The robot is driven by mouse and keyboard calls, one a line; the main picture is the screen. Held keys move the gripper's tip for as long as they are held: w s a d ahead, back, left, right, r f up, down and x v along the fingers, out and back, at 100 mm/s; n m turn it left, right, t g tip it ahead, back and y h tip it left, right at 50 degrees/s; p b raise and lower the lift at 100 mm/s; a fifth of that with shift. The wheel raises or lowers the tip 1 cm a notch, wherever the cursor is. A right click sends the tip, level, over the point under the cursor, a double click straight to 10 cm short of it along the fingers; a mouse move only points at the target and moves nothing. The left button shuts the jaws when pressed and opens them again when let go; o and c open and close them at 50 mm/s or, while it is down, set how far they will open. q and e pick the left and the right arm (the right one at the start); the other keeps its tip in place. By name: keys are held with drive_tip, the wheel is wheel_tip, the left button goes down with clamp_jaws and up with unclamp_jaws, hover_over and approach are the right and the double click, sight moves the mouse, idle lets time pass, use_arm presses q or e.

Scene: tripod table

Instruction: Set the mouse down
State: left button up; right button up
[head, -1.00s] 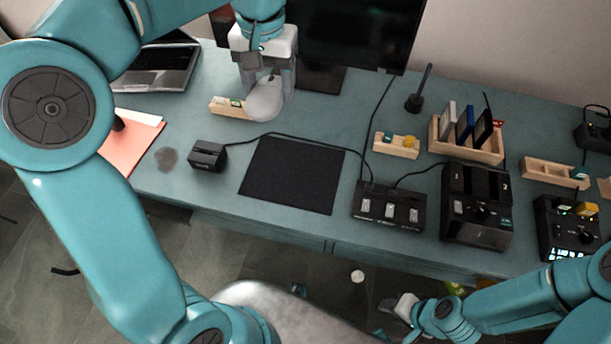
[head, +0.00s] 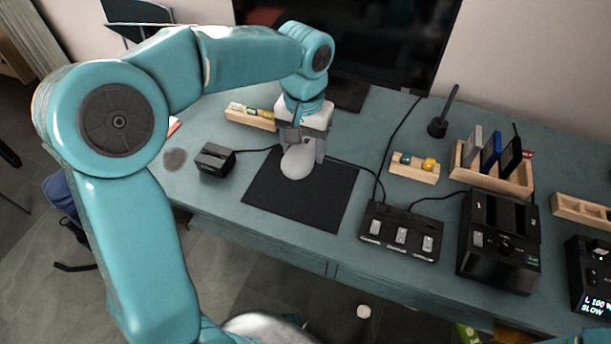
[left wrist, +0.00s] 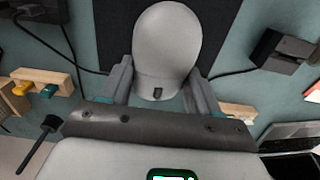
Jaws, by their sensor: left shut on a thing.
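The mouse (head: 298,162) is pale grey and rounded. My left gripper (head: 304,146) is shut on it, over the upper part of the black mouse mat (head: 330,203). In the left wrist view the mouse (left wrist: 166,45) sits between the two fingers of the left gripper (left wrist: 160,85), with the dark mat behind it. I cannot tell whether the mouse touches the mat or hangs a little above it. My right gripper is not in view.
A small black box (head: 214,160) stands left of the mat. A black three-switch unit (head: 401,232) stands to its right. A wooden block with coloured pieces (head: 414,168) and a wooden rack of cartridges (head: 492,176) are farther right. The monitor (head: 390,40) stands behind.

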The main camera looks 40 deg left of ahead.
sight(305, 145)
use_arm(q)
wheel_tip(305, 145, down, 8)
drive_tip(key=shift+f+b, duration=0.15)
drive_tip(key=shift+b, duration=0.55)
drive_tip(key=shift+f, duration=0.1)
drive_tip(key=o, duration=1.1)
drive_tip(key=shift+r, duration=0.4)
wheel_tip(305, 145, up, 12)
drive_tip(key=p, duration=0.2)
drive_tip(key=shift+f+p, duration=0.2)
drive_tip(key=shift+p, duration=0.15)
